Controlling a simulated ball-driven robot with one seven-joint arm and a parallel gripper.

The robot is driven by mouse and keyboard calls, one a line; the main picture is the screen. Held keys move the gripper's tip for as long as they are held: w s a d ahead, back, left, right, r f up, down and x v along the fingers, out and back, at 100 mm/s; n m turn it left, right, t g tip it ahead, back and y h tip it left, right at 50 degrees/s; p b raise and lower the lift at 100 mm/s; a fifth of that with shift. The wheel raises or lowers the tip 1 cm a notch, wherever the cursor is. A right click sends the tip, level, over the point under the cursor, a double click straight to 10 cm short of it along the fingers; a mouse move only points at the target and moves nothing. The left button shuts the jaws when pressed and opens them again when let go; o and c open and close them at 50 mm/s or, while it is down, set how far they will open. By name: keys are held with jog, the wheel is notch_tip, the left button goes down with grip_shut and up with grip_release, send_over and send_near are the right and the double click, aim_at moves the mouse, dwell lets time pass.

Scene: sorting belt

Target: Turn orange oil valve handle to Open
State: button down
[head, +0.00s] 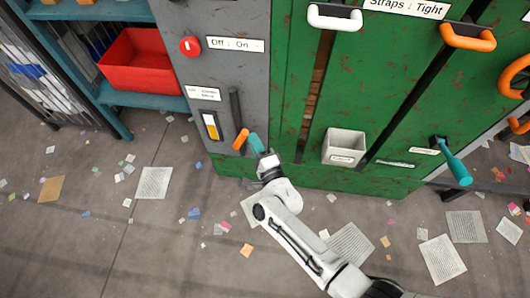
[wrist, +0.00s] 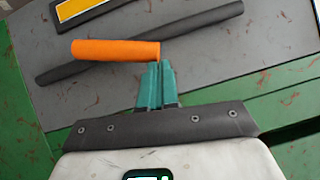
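The orange oil valve handle (head: 240,139) is a short bar low on the grey panel, beside a dark pipe. In the wrist view the handle (wrist: 115,51) lies level, its right end at my fingertips. My gripper (head: 257,145) has teal fingers, which show close together with only a thin gap in the wrist view (wrist: 157,70). The fingers are not seen wrapped around the handle; I cannot tell whether they touch it. A small label (head: 203,93) sits above a yellow-fronted plate (head: 210,125) left of the pipe; its words are too small to read surely.
A red knob (head: 190,46) with an Off/On label is higher on the grey panel. Right, the green cabinet carries a grey bin (head: 344,146) and a teal lever (head: 453,161) that sticks out. A red crate (head: 140,60) is on the left shelf. Papers litter the open floor.

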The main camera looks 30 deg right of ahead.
aim_at(243, 137)
jog(key=w+a+r+n+p, duration=0.1)
jog(key=p, duration=0.1)
jog(key=w+a+r+n+g+p, duration=0.1)
jog(key=p, duration=0.2)
jog(key=shift+w+a+r+n+g+p, duration=0.1)
jog(key=shift+a+n+g+p, duration=0.2)
jog(key=shift+w+a, duration=0.1)
jog(key=shift+a, duration=0.15)
jog(key=shift+d, duration=0.1)
dwell(0.3)
